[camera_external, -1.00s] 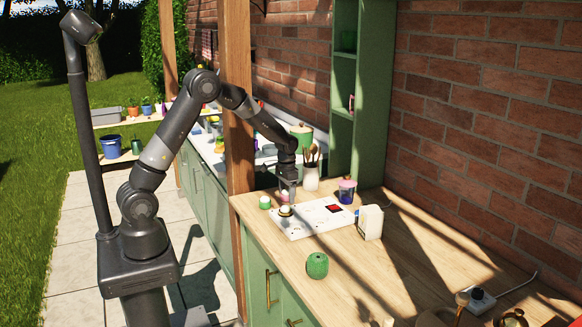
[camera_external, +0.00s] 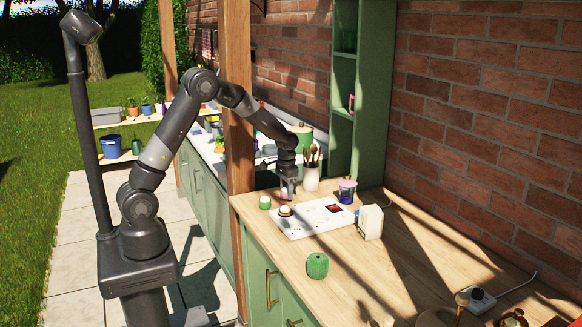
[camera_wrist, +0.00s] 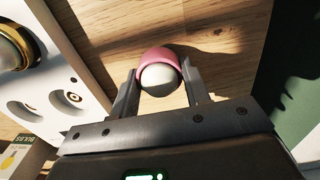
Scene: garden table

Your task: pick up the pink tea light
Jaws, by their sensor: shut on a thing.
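The pink tea light (camera_wrist: 160,66) is a pink cup with a white rounded top, between the two fingers in the wrist view. My gripper (camera_wrist: 160,88) is shut on it, with one finger on each side. In the external view my gripper (camera_external: 288,193) points down just behind the white panel, and the tea light is small and hard to make out there. The frames do not clearly show whether the tea light is off the wooden counter.
The white panel (camera_external: 318,217) lies beside my gripper, with a gold-ringed white dome (camera_external: 285,211) on it. A green tea light (camera_external: 265,202) stands to the left. A utensil pot (camera_external: 311,177) and a purple jar (camera_external: 347,190) stand behind. The front counter (camera_external: 365,285) is partly clear.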

